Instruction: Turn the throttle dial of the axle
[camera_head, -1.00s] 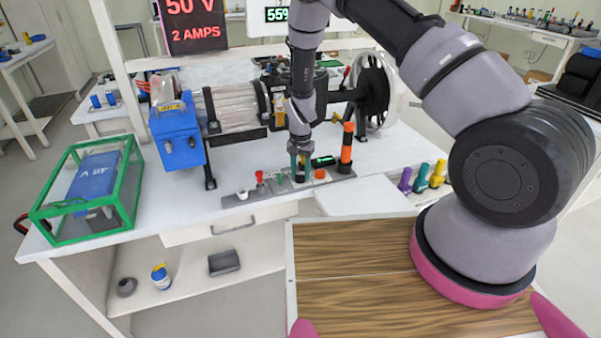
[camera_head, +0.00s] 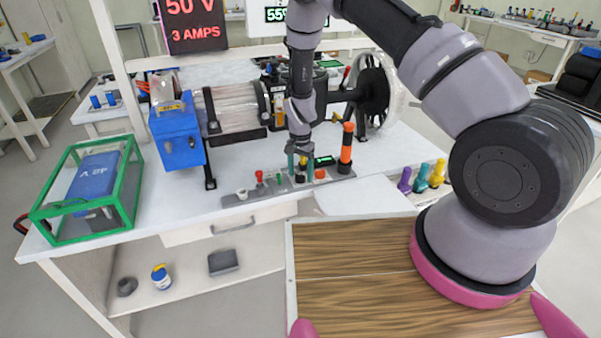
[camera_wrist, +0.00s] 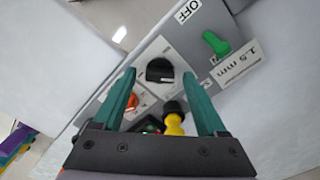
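In the wrist view, a round black dial (camera_wrist: 160,70) with a pointer ridge sits on a grey panel, below an OFF label. It looks like the throttle dial. My gripper (camera_wrist: 159,75) has its teal fingers apart, one on each side of the dial, with visible gaps. In the head view, my gripper (camera_head: 298,167) points down over the control strip (camera_head: 240,199) at the front of the bench. The dial is hard to make out there behind the fingers. The axle (camera_head: 343,95) lies behind the strip, with a black wheel (camera_head: 375,92) at its right end.
A green switch (camera_wrist: 215,42), a yellow-and-black knob (camera_wrist: 174,122) and an orange button (camera_wrist: 131,101) lie close around the dial. An orange-and-black post (camera_head: 346,148) stands right of my gripper. A green-framed box (camera_head: 133,195) stands at left. A red display (camera_head: 194,33) reads 50 V, 3 AMPS.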

